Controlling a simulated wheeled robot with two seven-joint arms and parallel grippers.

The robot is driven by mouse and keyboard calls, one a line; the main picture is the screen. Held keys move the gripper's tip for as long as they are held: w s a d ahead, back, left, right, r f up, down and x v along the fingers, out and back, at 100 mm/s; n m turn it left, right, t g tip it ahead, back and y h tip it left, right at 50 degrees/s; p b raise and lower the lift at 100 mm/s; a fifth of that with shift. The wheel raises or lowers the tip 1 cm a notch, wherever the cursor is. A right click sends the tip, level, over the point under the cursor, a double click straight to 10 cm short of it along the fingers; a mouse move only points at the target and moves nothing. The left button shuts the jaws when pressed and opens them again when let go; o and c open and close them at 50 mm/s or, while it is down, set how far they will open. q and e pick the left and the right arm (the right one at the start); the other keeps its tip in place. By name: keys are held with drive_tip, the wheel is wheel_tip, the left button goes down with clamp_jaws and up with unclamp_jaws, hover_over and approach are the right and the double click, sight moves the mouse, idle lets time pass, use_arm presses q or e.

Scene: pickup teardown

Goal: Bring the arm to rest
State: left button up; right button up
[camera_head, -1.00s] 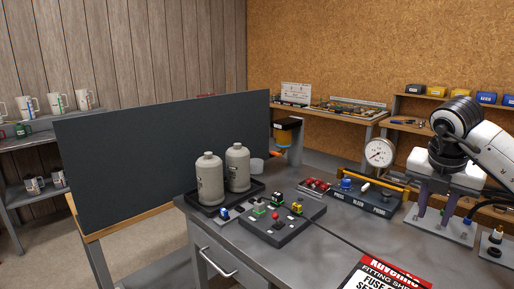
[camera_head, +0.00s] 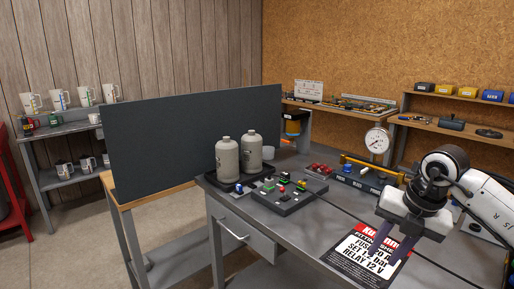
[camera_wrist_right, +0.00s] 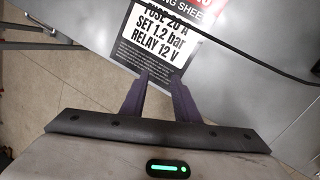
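My right arm comes in from the right in the head view. Its gripper (camera_head: 384,256) hangs with its purple fingers pointing down over the front part of the grey bench (camera_head: 290,240), at the fitting sheet (camera_head: 362,252). In the right wrist view the two fingers (camera_wrist_right: 158,76) stand apart with nothing between them. The sheet (camera_wrist_right: 160,38) lies beyond the fingertips, partly cut off by the frame edge. My left gripper is not in view.
Two grey bottles (camera_head: 227,156) stand in a black tray beside a dark switch block (camera_head: 292,198). A gauge (camera_head: 377,140) and a panel with coloured knobs (camera_head: 357,180) stand farther back. A dark upright board (camera_head: 165,140) is at the left. A cable crosses the bench.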

drive_tip(key=s+a+f+n+g+y, duration=0.1)
drive_tip(key=s+a+f+y, duration=0.15)
drive_tip(key=a, duration=0.45)
drive_tip(key=s+a+f+n+y, duration=0.15)
drive_tip(key=a+y, duration=0.25)
drive_tip(key=a, duration=0.4)
drive_tip(key=s+a+f+g+y, duration=0.1)
drive_tip(key=s+a+f+y, duration=0.15)
drive_tip(key=a, duration=0.45)
drive_tip(key=s+a+r+m+t+y, duration=0.1)
drive_tip(key=a+r+m+t+y, duration=0.45)
drive_tip(key=a+y, duration=0.2)
drive_tip(key=s+d+f+m+t+h, duration=0.2)
drive_tip(key=d+f+m+t+h, duration=0.85)
drive_tip(key=f+m, duration=0.7)
drive_tip(key=s+d+f+m+g+h, duration=0.2)
drive_tip(key=s+f+m+g, duration=0.1)
drive_tip(key=s+f, duration=0.4)
drive_tip(key=s+d+f+m+g+h, duration=0.2)
drive_tip(key=s+d+f+m+g, duration=0.1)
drive_tip(key=s+f, duration=0.5)
drive_tip(key=s+m+g, duration=0.1)
drive_tip(key=s+g, duration=0.1)
drive_tip(key=shift+f+g+h, duration=0.15)
drive_tip(key=shift+g+h, duration=0.15)
drive_tip(key=shift+h, duration=0.1)
